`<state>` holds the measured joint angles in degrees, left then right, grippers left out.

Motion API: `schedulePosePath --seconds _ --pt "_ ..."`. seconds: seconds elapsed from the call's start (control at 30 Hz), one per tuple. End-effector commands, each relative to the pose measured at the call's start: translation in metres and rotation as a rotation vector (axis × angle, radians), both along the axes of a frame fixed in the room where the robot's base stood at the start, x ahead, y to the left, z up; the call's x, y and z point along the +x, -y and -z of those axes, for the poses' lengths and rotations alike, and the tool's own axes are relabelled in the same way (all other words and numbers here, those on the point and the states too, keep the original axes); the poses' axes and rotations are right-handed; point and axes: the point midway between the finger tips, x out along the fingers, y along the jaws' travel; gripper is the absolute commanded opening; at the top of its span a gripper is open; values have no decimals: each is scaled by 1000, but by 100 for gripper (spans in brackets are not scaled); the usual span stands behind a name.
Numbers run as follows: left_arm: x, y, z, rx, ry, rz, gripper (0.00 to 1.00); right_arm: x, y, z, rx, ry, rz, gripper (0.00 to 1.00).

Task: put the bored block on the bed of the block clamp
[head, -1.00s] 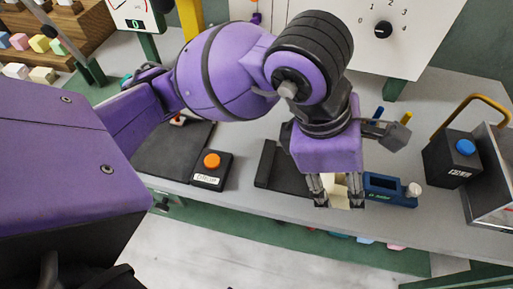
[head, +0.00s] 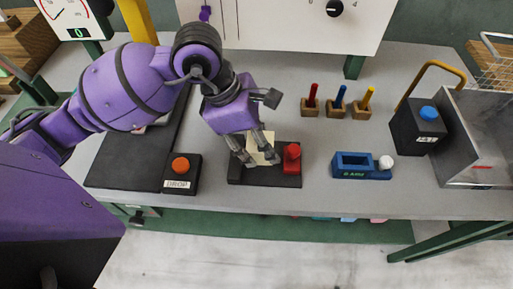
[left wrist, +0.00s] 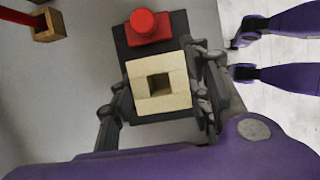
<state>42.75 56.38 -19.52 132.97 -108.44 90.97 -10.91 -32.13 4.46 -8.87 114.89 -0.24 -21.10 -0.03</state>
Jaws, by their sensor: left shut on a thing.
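The bored block (head: 262,153) is cream with a square hole, which shows face-on in the left wrist view (left wrist: 142,75). My left gripper (head: 261,160) is shut on it, one finger on each side. The block is over the black bed (head: 268,178) of what looks like the block clamp, beside its red knob (head: 292,155). The bed also shows around the block in the left wrist view (left wrist: 165,111). I cannot tell whether the block touches the bed. My right gripper is not in view.
A black box with an orange button (head: 180,165) stands left of the bed. A blue fixture with a white knob (head: 362,166) stands to the right. Several wooden holders with coloured pegs (head: 340,106) are behind. A black box with a blue button (head: 420,125) is further right.

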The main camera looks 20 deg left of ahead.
Motion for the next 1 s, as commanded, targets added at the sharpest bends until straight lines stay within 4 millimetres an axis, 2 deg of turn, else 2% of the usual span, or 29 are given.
schedulePosePath --seconds 0.17,0.43,0.83,0.87,1.0 --pt "4 -6 8 -1 0 -1 19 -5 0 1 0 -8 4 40" --pt "6 -10 43 -2 -2 0 19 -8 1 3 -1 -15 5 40" --pt "6 -10 50 0 -1 0 19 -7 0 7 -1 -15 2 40" --pt "6 -10 49 0 0 0 49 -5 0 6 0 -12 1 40" --pt "7 -10 48 0 0 0 64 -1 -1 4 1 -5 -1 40"
